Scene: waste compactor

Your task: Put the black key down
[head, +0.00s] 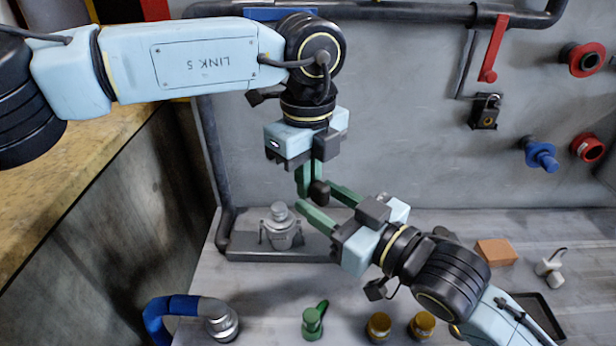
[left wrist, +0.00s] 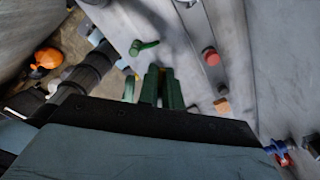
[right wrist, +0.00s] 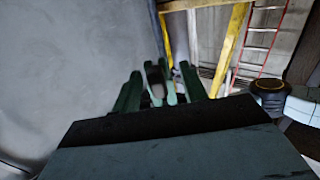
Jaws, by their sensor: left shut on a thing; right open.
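The black key (head: 320,195) shows as a small dark rounded piece at the fingertips of my left gripper (head: 309,186), which points down in the head view. My left gripper is shut on it, above the grey bench (head: 262,285). Most of the key is hidden by the green fingers. My right gripper (head: 318,199) reaches in from the lower right, its open fingers on either side of the key. I cannot tell whether they touch it. In the right wrist view, a dark piece shows between the green fingers (right wrist: 152,92). In the left wrist view, I cannot make out the key.
A grey metal fitting (head: 281,230) stands below the grippers. A green valve (head: 313,322), brass fittings (head: 378,326) and a blue hose (head: 172,309) are in front. An orange brick (head: 496,252) lies right. A padlock (head: 484,114) and red lever (head: 494,48) are on the wall.

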